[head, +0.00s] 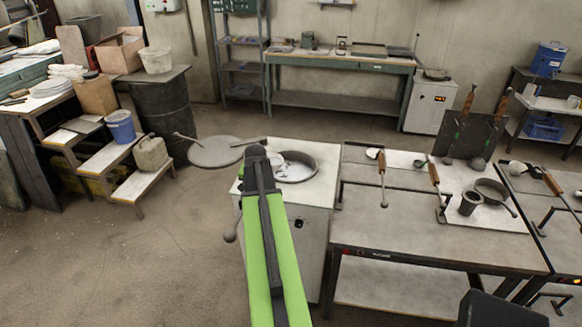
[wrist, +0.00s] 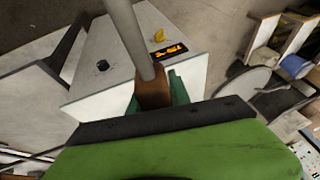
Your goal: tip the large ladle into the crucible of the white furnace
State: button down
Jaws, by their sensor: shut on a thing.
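The white furnace (head: 318,218) stands ahead in the head view; its round crucible (head: 296,168) opens in the top, with pale patches inside. Its front with an orange display shows in the wrist view (wrist: 110,78). My gripper (head: 256,153) is over the furnace's left part, left of the crucible. In the wrist view my gripper (wrist: 153,92) is shut on the brown grip of the large ladle (wrist: 130,38), whose grey shaft runs up out of frame. The ladle's bowl is not clearly seen. A small grey ball on a rod shows left of my arm, perhaps its handle end.
A round grey lid (head: 216,151) is swung out left of the furnace. A workbench (head: 385,237) with other ladles and small vessels stands close on the right. Steps (head: 150,184) with buckets and a dark drum (head: 165,108) are at the left. The floor at front left is clear.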

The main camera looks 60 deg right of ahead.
jog(key=s+t, duration=0.1)
jog(key=r+t, duration=0.1)
jog(key=s+d+r+m+t, duration=0.1)
jog(key=shift+s+d+t+y+b, duration=0.1)
jog(key=shift+s+t+y+b, duration=0.2)
jog(key=shift+t+y+b, duration=0.1)
jog(key=s+t+b, duration=0.1)
jog(key=b, duration=0.1)
jog(key=s+t+b, duration=0.1)
jog(key=t+b, duration=0.1)
jog(key=shift+s+d+r+m+y, duration=0.15)
jog(key=shift+d+m+y, duration=0.15)
jog(key=shift+d+m, duration=0.1)
